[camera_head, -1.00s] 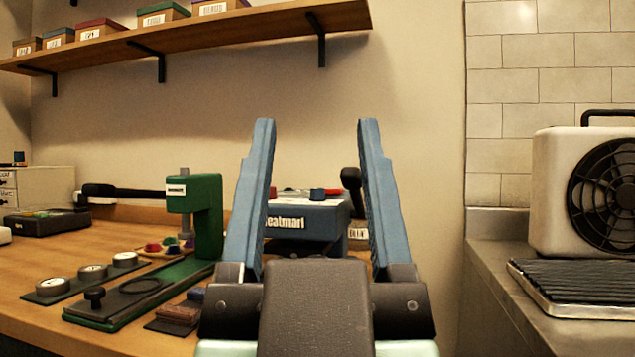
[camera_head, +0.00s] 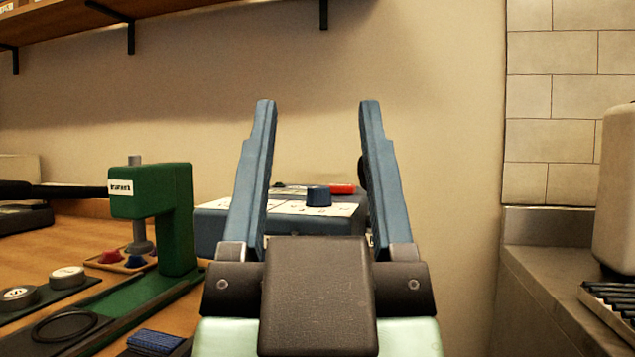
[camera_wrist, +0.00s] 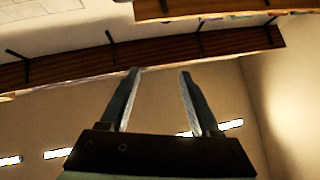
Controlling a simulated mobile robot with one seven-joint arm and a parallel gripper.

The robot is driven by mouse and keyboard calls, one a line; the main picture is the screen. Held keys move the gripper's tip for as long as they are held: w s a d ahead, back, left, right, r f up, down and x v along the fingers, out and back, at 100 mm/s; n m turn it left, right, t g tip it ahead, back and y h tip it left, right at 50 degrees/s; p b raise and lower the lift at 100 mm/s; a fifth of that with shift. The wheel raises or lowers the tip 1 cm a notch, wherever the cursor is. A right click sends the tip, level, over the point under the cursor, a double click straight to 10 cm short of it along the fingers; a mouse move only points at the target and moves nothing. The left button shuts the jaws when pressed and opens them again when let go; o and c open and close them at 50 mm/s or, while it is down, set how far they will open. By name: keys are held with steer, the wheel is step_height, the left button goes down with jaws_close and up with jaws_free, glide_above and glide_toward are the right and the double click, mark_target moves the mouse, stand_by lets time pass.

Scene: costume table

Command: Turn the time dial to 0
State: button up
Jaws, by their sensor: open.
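A blue-grey heat press box (camera_head: 212,218) stands on the wooden table, partly hidden behind my gripper. On its pale top panel (camera_head: 342,209) sits a dark blue dial (camera_head: 318,196), seen between my two fingers. A red part (camera_head: 342,188) lies just behind the dial. The dial's setting and the panel marks are too small to read. My gripper (camera_head: 317,104) is open and empty, its fingers pointing up, nearer the camera than the box. The wrist view shows the open fingers (camera_wrist: 158,72) against wall and shelves, with no dial in sight.
A green press (camera_head: 176,215) stands left of the box, with its base running toward the front. Round tins (camera_head: 66,277) and a blue-topped block (camera_head: 155,341) lie near it. A metal counter (camera_head: 560,290) is at the right. A shelf (camera_head: 180,8) hangs above.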

steer(key=shift+s+r, duration=0.1)
steer(key=shift+s, duration=0.4)
steer(key=shift+o, duration=0.2)
